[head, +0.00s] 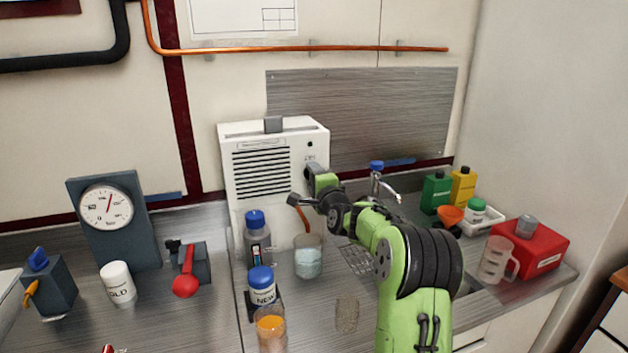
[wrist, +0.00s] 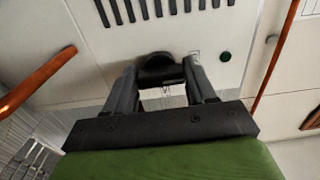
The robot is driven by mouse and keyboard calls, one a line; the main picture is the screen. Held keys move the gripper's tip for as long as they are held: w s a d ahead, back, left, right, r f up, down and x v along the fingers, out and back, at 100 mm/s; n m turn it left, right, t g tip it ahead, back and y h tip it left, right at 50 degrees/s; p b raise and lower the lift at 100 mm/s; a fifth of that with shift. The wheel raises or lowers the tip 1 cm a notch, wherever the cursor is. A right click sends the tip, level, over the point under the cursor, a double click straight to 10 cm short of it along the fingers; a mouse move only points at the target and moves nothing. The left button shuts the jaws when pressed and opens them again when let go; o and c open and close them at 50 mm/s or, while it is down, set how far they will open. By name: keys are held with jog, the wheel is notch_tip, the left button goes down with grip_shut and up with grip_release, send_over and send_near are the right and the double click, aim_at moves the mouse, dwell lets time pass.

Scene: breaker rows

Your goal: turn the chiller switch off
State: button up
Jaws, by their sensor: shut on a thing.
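The chiller is a white box (head: 270,160) with dark slotted vents, standing at the back of the counter. Its front panel fills much of the wrist view (wrist: 120,60). A dark round knob, the switch (wrist: 158,60), sits on that panel below the vents in the wrist view. My gripper (wrist: 161,78) is shut on this knob, one finger on each side. In the head view my gripper (head: 311,172) is at the right side of the chiller's front and hides the knob. The knob's exact angle and its markings are mostly hidden.
A blue-capped bottle (head: 257,240), a glass beaker (head: 308,258) and a NEW jar (head: 262,287) stand close in front of the chiller. A red box (head: 530,248) and a clear jug (head: 497,260) are at the right. A gauge (head: 107,207) stands at the left.

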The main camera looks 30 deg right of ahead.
jog(key=o, duration=1)
jog(key=shift+o, duration=0.2)
jog(key=b+v, duration=0.1)
jog(key=v, duration=1.4)
jog(key=shift+s, duration=0.4)
jog(key=shift+a, duration=0.1)
